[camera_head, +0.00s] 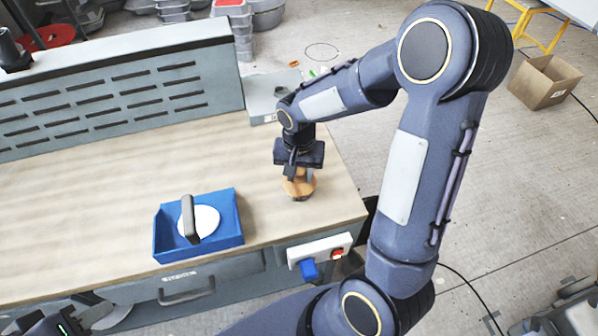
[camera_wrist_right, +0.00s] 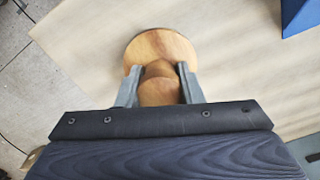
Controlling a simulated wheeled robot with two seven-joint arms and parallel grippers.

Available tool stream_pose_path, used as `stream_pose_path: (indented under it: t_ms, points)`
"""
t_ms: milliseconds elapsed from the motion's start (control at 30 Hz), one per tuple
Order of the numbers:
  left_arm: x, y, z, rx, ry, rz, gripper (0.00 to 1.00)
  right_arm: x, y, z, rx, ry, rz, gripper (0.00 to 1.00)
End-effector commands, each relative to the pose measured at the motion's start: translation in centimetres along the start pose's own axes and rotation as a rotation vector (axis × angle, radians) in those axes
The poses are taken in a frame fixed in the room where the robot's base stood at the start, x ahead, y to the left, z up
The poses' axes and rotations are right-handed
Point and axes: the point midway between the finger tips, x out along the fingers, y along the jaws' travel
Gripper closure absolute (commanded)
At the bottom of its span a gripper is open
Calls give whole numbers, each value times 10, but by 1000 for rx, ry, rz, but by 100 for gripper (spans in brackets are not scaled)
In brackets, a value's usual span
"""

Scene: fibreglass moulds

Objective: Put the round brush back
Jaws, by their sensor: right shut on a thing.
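The round brush (camera_head: 299,187) has a round, light wooden body. It is at the right end of the workbench, near the front edge. My right gripper (camera_head: 298,173) points down over it and is shut on its wooden knob. In the right wrist view, the brush's disc (camera_wrist_right: 162,45) shows beyond the fingers (camera_wrist_right: 158,84), which hold the knob from both sides. The bristles are hidden, and I cannot tell whether the brush touches the bench. Part of my left gripper (camera_head: 84,308) shows at the bottom left edge, and its jaw opening is unclear.
A blue tray (camera_head: 228,236) at the bench's front holds a white disc with a dark handle (camera_head: 188,219). The slotted grey panel (camera_head: 110,100) stands at the back. A grey box (camera_head: 268,98) lies behind the brush. The bench (camera_head: 70,215) is clear left of the tray.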

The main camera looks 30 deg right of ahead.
Motion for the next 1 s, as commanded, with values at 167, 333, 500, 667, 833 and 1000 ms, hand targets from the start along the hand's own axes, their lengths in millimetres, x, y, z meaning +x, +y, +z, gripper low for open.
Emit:
stream_pose_path:
  t_ms: [167, 333, 500, 667, 833, 1000]
  points:
    - [0, 0, 0, 0, 0, 0, 64, 0, 0, 0, 0, 0, 0, 46]
    - [0, 0, 0, 0, 0, 0, 64, 0, 0, 0, 0, 0, 0, 45]
    - [-3, 1, -2, 0, 0, 0, 64, -4, 0, 0, 0, 0, 0, 45]
    - [-1, 0, -1, 0, 0, 0, 64, -22, -1, -2, 0, 6, -4, 45]
    - [0, 0, 0, 0, 0, 0, 64, -60, -1, -1, 1, 6, -5, 45]
    - [1, 0, 1, 0, 0, 0, 64, -94, -1, 0, -1, 4, -4, 45]
